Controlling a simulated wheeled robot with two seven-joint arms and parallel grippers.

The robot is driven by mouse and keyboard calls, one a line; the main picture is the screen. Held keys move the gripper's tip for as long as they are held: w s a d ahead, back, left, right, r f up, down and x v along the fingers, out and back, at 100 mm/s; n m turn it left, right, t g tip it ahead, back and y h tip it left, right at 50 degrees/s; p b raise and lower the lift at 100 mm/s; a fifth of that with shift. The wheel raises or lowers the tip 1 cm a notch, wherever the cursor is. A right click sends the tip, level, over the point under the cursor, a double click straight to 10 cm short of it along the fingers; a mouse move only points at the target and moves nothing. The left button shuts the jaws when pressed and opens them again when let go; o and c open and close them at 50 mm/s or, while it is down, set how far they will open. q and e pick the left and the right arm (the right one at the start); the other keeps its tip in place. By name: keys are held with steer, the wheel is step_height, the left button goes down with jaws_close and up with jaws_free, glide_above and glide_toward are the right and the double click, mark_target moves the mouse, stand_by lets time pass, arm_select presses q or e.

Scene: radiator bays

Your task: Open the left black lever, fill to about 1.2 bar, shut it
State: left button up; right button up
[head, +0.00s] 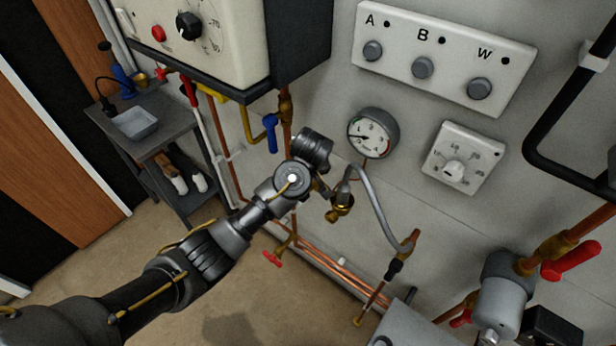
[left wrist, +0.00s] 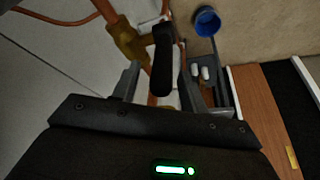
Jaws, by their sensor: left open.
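My left gripper (left wrist: 160,78) is open in the left wrist view. A black lever (left wrist: 162,58) on a brass valve (left wrist: 128,42) stands between its two fingers, and I cannot tell whether they touch it. In the head view my left wrist hides that lever. A brass fitting (head: 341,207) shows just right of the wrist, with a grey flexible hose (head: 378,207) curving down right to another valve with a black part (head: 395,268). The round pressure gauge (head: 373,132) is up and right of my wrist; its needle points left, with the value too small to read. My right gripper is not in view.
A boiler (head: 225,45) hangs above, with a blue lever (head: 270,132) below it. A control panel (head: 442,55) and a dial plate (head: 464,158) are on the wall. A red-handled valve (head: 570,262) is at right, and a grey trolley (head: 150,140) at left. Copper pipes run along the wall.

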arm_select(q)
steer(key=shift+x, duration=1.15)
steer(key=shift+c, duration=0.4)
steer(key=shift+s, duration=0.1)
jaws_close()
